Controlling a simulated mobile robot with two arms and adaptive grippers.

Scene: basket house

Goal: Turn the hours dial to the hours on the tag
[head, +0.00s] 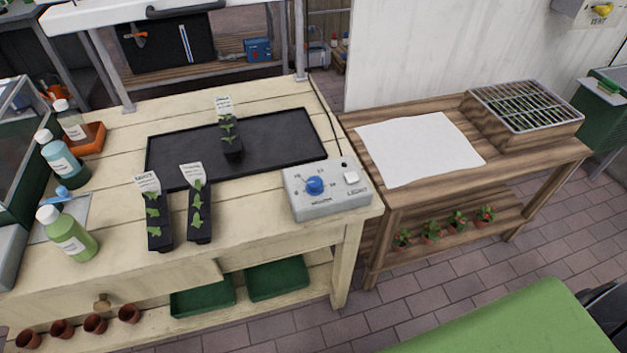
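The hours dial (315,185) is a blue knob on the sloped face of a grey control box (330,205) at the right front corner of the pale wooden bench. Small marks ring the dial; I cannot read them or its setting. A white button (351,178) sits to its right. White tags stand in three seedling strips: one tag (222,105) at the back on the black tray, one tag (147,182) at the front left, and one tag (191,175) beside it. Their writing is too small to read. Neither gripper is in view.
The black tray (275,135) lies behind the box. Bottles (68,235) stand at the bench's left. A darker wooden table (410,195) with a white sheet (420,148) and a slatted crate (525,108) adjoins on the right. A green surface (510,325) is at the lower right.

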